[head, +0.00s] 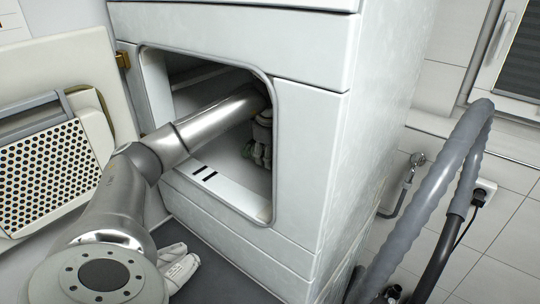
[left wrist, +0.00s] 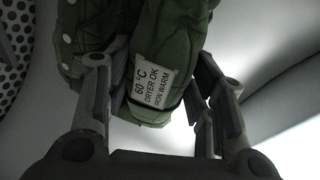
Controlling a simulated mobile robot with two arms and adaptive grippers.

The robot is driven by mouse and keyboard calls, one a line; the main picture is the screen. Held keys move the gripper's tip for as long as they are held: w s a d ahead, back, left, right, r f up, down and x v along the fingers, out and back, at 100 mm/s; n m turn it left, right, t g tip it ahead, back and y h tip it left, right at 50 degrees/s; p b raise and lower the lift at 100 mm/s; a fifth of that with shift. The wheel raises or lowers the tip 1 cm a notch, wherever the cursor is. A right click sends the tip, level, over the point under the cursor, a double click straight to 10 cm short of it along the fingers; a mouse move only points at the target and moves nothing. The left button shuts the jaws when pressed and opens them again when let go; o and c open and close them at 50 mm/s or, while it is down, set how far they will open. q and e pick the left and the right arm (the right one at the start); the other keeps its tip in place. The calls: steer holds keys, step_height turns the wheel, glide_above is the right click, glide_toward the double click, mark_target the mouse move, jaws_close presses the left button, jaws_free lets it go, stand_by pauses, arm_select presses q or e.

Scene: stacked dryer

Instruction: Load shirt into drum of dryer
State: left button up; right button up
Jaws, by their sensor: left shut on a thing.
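The dryer (head: 310,155) is a white cabinet with a square opening in its front. My left arm reaches through this opening, and my left gripper (head: 262,130) is inside the dark cavity, its fingers hard to make out there. In the left wrist view my left gripper (left wrist: 160,78) is shut on the green shirt (left wrist: 185,35), which is bunched between the fingers. A white care label on the shirt faces the camera. In the head view a small dark greenish part of the shirt (head: 259,157) hangs below the gripper. My right gripper is not in view.
The open door (head: 50,135), with a perforated panel, stands left of the opening. The opening's rim (head: 222,187) lies close below my arm. A grey hose (head: 420,200) stands right of the dryer.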

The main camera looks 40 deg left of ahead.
arm_select(q)
step_height(320, 180, down, 2)
steer(key=shift+f, duration=0.1)
steer(key=shift+f, duration=0.55)
steer(key=o, duration=1.1)
steer(key=shift+o, duration=0.2)
steer(key=shift+r, duration=0.1)
